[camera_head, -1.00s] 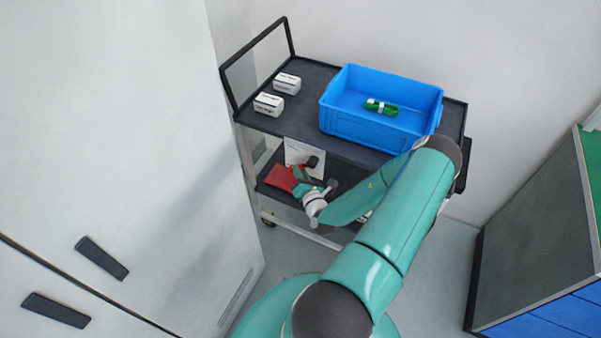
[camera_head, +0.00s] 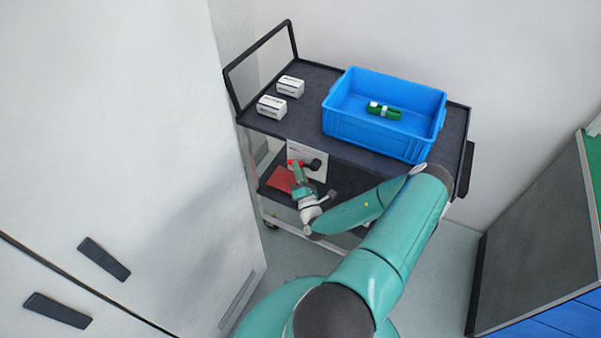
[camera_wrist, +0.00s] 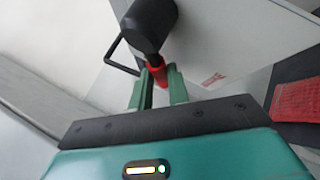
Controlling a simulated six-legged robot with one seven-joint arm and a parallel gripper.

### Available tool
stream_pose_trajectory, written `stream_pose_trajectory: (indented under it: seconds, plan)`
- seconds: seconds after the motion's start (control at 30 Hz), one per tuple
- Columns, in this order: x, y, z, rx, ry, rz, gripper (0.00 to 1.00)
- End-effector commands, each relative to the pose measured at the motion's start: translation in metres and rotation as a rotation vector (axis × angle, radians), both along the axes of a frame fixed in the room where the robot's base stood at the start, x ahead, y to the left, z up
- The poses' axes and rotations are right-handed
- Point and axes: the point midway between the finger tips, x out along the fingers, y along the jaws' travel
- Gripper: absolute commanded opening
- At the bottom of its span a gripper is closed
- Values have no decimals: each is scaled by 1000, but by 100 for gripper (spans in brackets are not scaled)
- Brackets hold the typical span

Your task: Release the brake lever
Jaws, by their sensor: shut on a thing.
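The red brake lever (camera_wrist: 158,72) sits between the two green fingers of my gripper (camera_wrist: 156,88) in the wrist view, and the jaws are shut on it. Its red tip (camera_head: 294,163) shows at the end of my gripper (camera_head: 297,172) in the head view, in front of the cart's white plate (camera_head: 305,151). A dark cylinder (camera_wrist: 150,24) lies just beyond the lever in the wrist view. The fingers hide part of the lever, and its mounting cannot be made out.
The cart's top deck (camera_head: 312,88) carries a blue crate (camera_head: 380,141) with a green item (camera_head: 388,112) and two white boxes (camera_head: 290,87) (camera_head: 271,107). A red piece (camera_head: 281,180) lies on the lower shelf. A white cabinet (camera_head: 120,150) stands left; a grey-sided unit (camera_head: 535,230) stands right.

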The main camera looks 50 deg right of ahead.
Motion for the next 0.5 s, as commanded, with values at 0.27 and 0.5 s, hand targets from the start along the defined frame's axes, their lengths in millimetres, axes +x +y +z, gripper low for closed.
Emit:
stream_pose_trajectory:
  seconds: [0.27,0.5]
  plan:
    - [3,2,7,50,-165,0,0]
    - [4,2,11,69,-231,2,0]
